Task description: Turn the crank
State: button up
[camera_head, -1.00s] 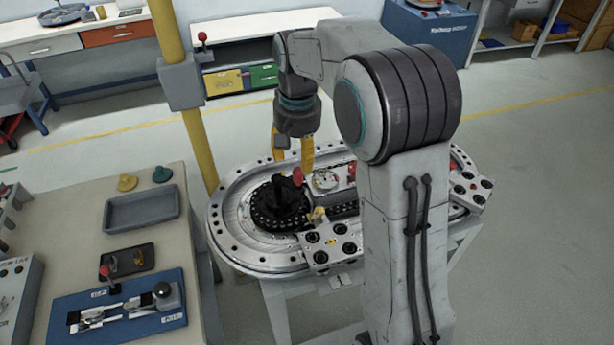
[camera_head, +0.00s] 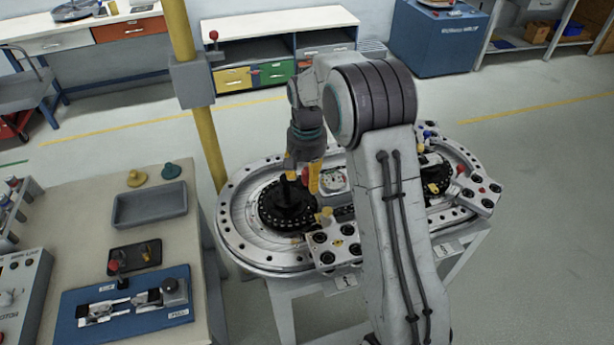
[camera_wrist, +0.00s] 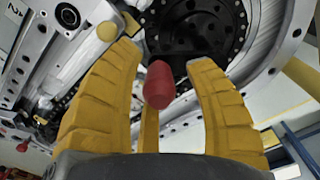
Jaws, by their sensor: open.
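The crank is a black arm on a dark round toothed hub (camera_head: 284,212) at the left end of the oval track. Its red knob (camera_wrist: 158,84) stands between the yellow fingers of my gripper (camera_wrist: 165,58) in the wrist view, with a gap on both sides. The black hub of the crank (camera_wrist: 195,30) is beyond the knob in that view. In the head view my gripper (camera_head: 302,186) is down over the crank, and the knob (camera_head: 292,179) is partly hidden by the fingers. My gripper is open.
The oval silver track (camera_head: 235,235) carries a metal block with black holes (camera_head: 335,247) close to the crank. A yellow post (camera_head: 208,145) stands just behind left. A workbench (camera_head: 90,220) with a grey tray (camera_head: 150,206) and a blue-based fixture (camera_head: 135,305) is at the left.

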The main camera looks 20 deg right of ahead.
jog(key=shift+f, duration=0.4)
jog(key=shift+c, duration=0.2)
grip_shut()
